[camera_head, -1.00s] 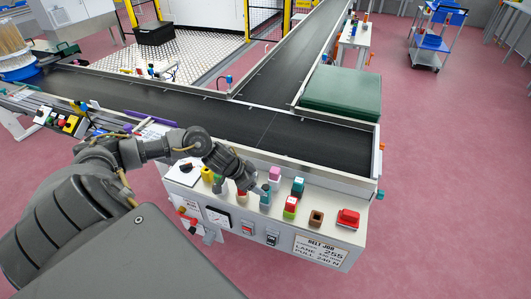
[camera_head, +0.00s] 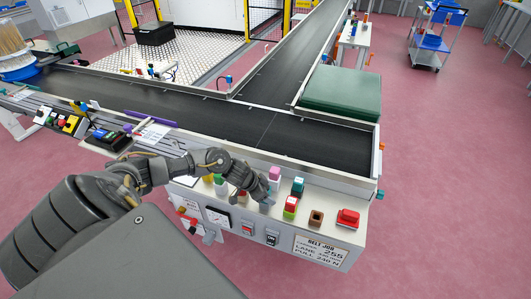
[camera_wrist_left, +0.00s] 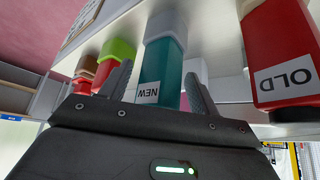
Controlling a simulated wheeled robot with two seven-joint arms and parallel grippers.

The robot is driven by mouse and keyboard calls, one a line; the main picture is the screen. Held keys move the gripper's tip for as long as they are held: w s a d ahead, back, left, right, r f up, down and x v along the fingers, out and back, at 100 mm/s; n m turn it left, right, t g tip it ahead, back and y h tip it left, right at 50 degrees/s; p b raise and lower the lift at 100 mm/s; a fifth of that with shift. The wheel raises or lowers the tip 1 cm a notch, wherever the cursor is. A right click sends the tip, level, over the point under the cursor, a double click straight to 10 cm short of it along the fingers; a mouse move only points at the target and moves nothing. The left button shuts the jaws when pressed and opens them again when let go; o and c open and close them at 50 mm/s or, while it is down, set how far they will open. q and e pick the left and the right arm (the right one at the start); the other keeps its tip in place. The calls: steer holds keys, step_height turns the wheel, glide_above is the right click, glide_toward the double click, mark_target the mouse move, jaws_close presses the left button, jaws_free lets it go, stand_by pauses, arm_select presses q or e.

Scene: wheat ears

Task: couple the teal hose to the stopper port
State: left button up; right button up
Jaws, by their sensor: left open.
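The teal hose piece (camera_wrist_left: 167,66), marked NEW and with a pale grey end, stands between the fingers of my left gripper (camera_wrist_left: 158,82) in the left wrist view. The fingers are apart, one on each side of it, and I cannot tell whether either touches it. In the head view my left gripper (camera_head: 267,194) is low over the front control panel and largely hides this piece. A red piece (camera_wrist_left: 285,60) marked OLD stands to the right in the wrist view. I cannot tell which part is the stopper port. My right gripper is out of view.
The black conveyor belt (camera_head: 290,135) runs behind, with a low rail between.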

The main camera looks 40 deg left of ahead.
arm_select(q)
steer(key=shift+w+d+f, duration=0.15)
steer(key=shift+w+f, duration=0.25)
steer(key=shift+f, duration=0.2)
steer(key=shift+c, duration=0.3)
steer(key=c, duration=1)
steer(key=shift+r, duration=0.15)
steer(key=shift+c, duration=0.2)
